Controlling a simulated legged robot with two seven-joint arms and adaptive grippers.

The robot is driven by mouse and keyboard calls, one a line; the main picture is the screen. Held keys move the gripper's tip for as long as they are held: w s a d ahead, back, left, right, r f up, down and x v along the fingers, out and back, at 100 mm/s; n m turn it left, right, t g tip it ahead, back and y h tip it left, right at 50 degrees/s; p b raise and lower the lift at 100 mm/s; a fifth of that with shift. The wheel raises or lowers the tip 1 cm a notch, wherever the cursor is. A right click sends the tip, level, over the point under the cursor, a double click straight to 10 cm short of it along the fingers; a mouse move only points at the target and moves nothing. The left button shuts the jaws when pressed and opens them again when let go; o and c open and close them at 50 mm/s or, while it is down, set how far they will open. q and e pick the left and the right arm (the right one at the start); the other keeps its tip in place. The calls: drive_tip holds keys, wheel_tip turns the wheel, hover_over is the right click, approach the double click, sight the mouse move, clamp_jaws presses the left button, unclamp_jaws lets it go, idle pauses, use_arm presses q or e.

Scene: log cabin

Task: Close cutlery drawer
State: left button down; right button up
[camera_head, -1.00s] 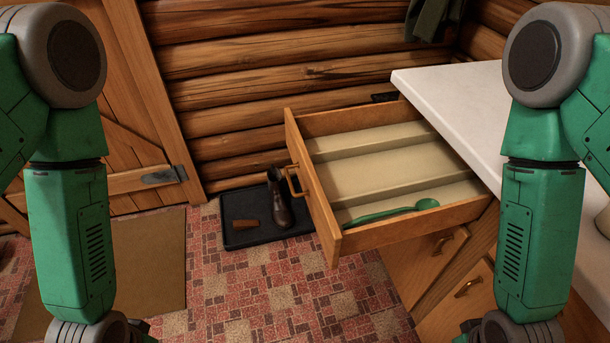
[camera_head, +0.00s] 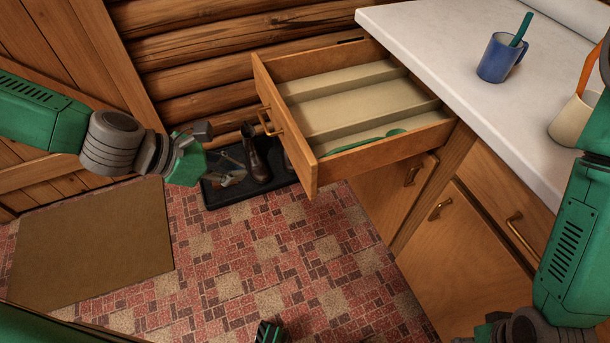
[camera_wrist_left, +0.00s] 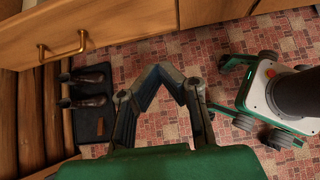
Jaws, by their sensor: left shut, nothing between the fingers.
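The cutlery drawer (camera_head: 312,172) is pulled well out of the counter in the head view. Its wooden front bears a brass handle (camera_head: 268,122), and a green spoon (camera_head: 368,141) lies in its beige insert. My left gripper (camera_head: 215,153) is shut and empty, left of the drawer front and apart from it. In the left wrist view the shut fingers (camera_wrist_left: 172,72) are over the floor, with the drawer handle (camera_wrist_left: 62,48) at upper left. My right arm is at the right edge; its fingers are outside the view.
The white counter (camera_head: 425,30) holds a blue mug (camera_head: 499,58) and a cream pot (camera_head: 573,120). Shut cabinets (camera_head: 465,255) stand below. A black tray (camera_head: 215,195) with boots lies under my left gripper. A brown mat (camera_head: 90,240) and open tiled floor are in front.

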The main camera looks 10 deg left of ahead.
sight(304, 175)
use_arm(q)
drive_tip(key=x, duration=0.4)
drive_tip(key=r+b+x, duration=0.1)
drive_tip(key=x, duration=0.3)
drive_tip(key=d+b+x, duration=0.1)
drive_tip(key=x, duration=0.3)
drive_tip(key=shift+w+r, duration=0.2)
drive_tip(key=shift+w, duration=0.2)
drive_tip(key=shift+w+d, duration=0.45)
drive_tip(key=shift+d, duration=0.1)
